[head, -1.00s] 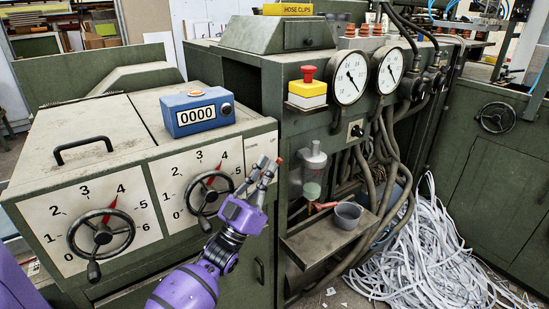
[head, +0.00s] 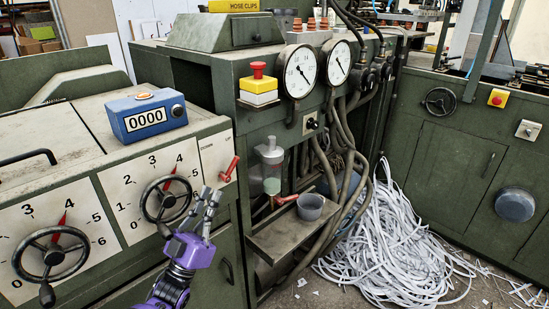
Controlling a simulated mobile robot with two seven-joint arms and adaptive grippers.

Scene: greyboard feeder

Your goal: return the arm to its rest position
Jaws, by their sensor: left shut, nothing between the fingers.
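My left gripper (head: 209,203) is purple with grey fingers and shows in the lower left of the head view. Its fingers are shut, point up and hold nothing. It is in front of the green machine's panel, just right of the smaller handwheel (head: 167,200), and overlaps the wheel's edge in the picture. I cannot tell if it touches the panel. A red lever (head: 230,169) on the panel is just above and right of the fingertips. My right gripper is not in view.
A larger handwheel (head: 52,254) is at left. A narrow shelf (head: 285,236) holds a grey cup (head: 310,207). Hoses (head: 347,182) hang behind it. White strips (head: 398,250) are heaped on the floor at right.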

